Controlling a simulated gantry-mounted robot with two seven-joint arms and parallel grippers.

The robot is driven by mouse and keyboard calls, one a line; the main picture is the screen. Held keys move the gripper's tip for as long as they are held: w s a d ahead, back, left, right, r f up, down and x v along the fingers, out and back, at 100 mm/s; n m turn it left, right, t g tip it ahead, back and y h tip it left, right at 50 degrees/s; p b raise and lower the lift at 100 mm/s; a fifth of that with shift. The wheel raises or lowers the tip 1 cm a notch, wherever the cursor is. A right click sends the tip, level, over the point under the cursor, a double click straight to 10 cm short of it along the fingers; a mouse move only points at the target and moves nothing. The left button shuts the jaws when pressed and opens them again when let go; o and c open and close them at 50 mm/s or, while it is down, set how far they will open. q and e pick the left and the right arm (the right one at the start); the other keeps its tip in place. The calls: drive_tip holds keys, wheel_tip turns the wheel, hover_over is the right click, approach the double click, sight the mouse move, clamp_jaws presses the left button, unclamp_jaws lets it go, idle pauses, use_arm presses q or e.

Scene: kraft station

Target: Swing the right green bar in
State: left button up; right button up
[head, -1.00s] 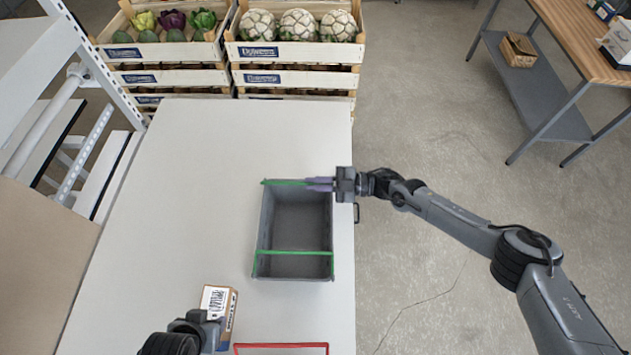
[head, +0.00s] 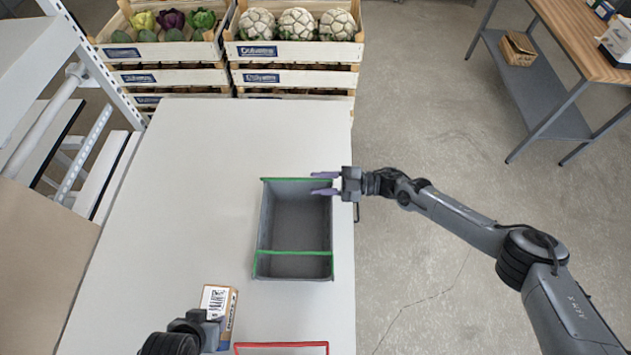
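A grey crate (head: 297,215) stands on the white table with two green bars. One green bar (head: 285,179) lies along its far rim. The other green bar (head: 293,253) crosses the crate nearer its front end. My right gripper (head: 323,183) is at the far right corner of the crate. Its two purple fingers are apart, pointing left, with nothing seen held between them; whether they touch the bar I cannot tell. My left gripper (head: 205,326) is at the bottom, beside a small labelled carton (head: 218,300); its fingers are not clear.
A red-rimmed container (head: 282,348) is cut off at the bottom edge. Wooden crates of vegetables (head: 294,50) stand beyond the table's far edge. A white shelf frame (head: 97,80) is at the left. The white table (head: 190,190) is clear left of the grey crate.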

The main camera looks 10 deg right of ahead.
drive_tip(key=s+d, duration=0.1)
drive_tip(key=d, duration=0.8)
drive_tip(key=shift+s+b, duration=0.25)
drive_tip(key=shift+b, duration=0.15)
drive_tip(key=shift+s, duration=0.1)
